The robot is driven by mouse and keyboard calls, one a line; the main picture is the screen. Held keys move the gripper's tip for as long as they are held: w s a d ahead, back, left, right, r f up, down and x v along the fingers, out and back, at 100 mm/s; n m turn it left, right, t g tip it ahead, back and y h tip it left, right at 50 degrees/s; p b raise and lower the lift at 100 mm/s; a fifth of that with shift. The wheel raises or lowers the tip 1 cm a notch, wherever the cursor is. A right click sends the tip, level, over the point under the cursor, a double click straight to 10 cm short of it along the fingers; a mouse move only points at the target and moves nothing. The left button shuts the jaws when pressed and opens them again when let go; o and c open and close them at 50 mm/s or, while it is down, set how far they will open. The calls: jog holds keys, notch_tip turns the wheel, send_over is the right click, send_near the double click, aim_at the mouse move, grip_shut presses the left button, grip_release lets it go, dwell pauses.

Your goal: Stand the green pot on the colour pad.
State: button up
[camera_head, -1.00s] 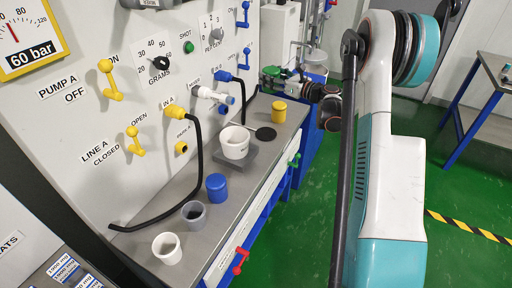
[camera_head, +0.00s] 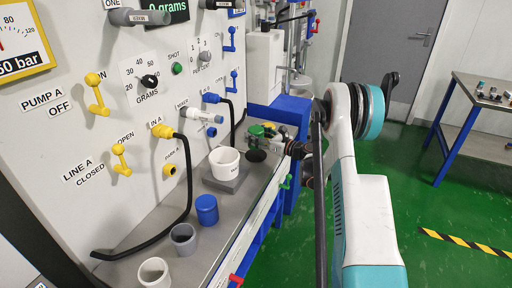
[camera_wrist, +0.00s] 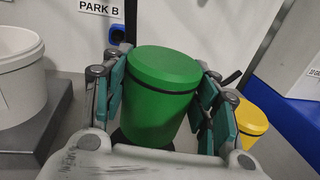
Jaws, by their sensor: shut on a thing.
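The green pot (camera_wrist: 163,90) has a green lid and a dark band under it. My gripper (camera_wrist: 165,105) is shut on it, with a finger pad on each side, and the pot looks upright. In the head view my gripper (camera_head: 283,145) is over the far end of the bench and the green pot (camera_head: 257,131) shows only in part. A round black pad (camera_head: 256,155), which looks like the colour pad, lies just below and in front of the pot. A dark edge shows under the pot in the wrist view. I cannot tell whether the pot touches the pad.
A white tub (camera_head: 225,163) stands on a grey plate (camera_head: 226,184) left of the pad. A yellow pot (camera_wrist: 250,121) stands close right of my gripper. A blue pot (camera_head: 206,209), grey cup (camera_head: 184,239) and white cup (camera_head: 154,272) stand nearer. A black hose (camera_head: 187,190) hangs along the panel.

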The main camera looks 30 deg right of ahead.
jog(key=shift+f+b, duration=0.75)
jog(key=shift+f, duration=1.35)
jog(key=shift+f, duration=0.2)
jog(key=o, duration=1.2)
jog(key=shift+r, duration=0.15)
jog(key=shift+s+d, duration=0.15)
jog(key=shift+s, duration=0.15)
jog(key=p+v, duration=0.4)
jog(key=v, duration=0.7)
jog(key=shift+s, duration=0.2)
